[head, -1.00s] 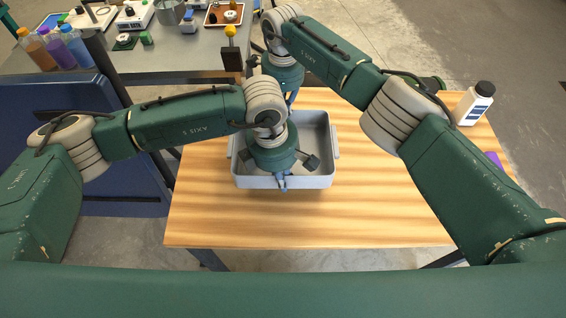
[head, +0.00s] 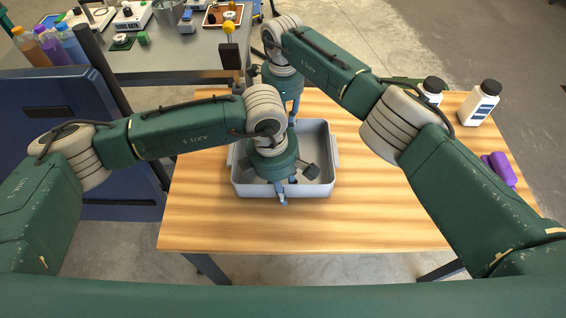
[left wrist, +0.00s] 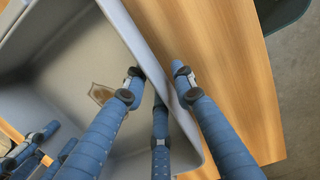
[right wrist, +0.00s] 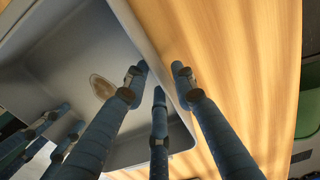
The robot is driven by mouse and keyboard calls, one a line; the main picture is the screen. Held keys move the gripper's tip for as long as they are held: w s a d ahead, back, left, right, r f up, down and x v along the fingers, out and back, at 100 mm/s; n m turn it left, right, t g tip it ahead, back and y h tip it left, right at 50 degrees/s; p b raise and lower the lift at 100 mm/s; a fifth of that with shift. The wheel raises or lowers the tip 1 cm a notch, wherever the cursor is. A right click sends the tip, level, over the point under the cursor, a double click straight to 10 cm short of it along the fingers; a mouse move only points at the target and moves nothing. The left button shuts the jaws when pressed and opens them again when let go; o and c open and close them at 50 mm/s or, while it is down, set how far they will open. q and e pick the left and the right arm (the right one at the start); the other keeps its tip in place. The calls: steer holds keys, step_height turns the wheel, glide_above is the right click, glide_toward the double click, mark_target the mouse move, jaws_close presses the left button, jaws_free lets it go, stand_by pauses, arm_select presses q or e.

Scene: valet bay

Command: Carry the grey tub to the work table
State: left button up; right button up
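The grey tub (head: 330,180), an open rectangular box, is over the wooden-topped table (head: 215,228); I cannot tell whether its base touches the wood. My left gripper (head: 284,192) is at the tub's near wall, with blue fingers on both sides of it; it also shows in the left wrist view (left wrist: 157,72). My right gripper (right wrist: 159,68) is at the far wall, fingers likewise on both sides. Both appear shut on the tub, though finger contact is hard to see. In the head view the right fingertips are largely hidden. The tub looks empty and level.
Two white bottles (head: 480,103) and a purple object (head: 499,170) are at the table's right side. A grey bench (head: 160,65) with bottles and instruments stands at the back left. A dark blue cabinet (head: 50,110) is on the left. The table's front strip is clear.

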steer(key=shift+r, duration=0.2)
arm_select(q)
step_height(320, 180, up, 12)
steer(key=a, duration=0.1)
steer(key=shift+a, duration=0.25)
arm_select(e)
step_height(320, 180, up, 12)
steer(key=shift+f, duration=0.2)
arm_select(q)
steer(key=shift+s+f, duration=0.1)
steer(key=shift+f, duration=0.05)
arm_select(e)
steer(key=shift+s+f, duration=0.1)
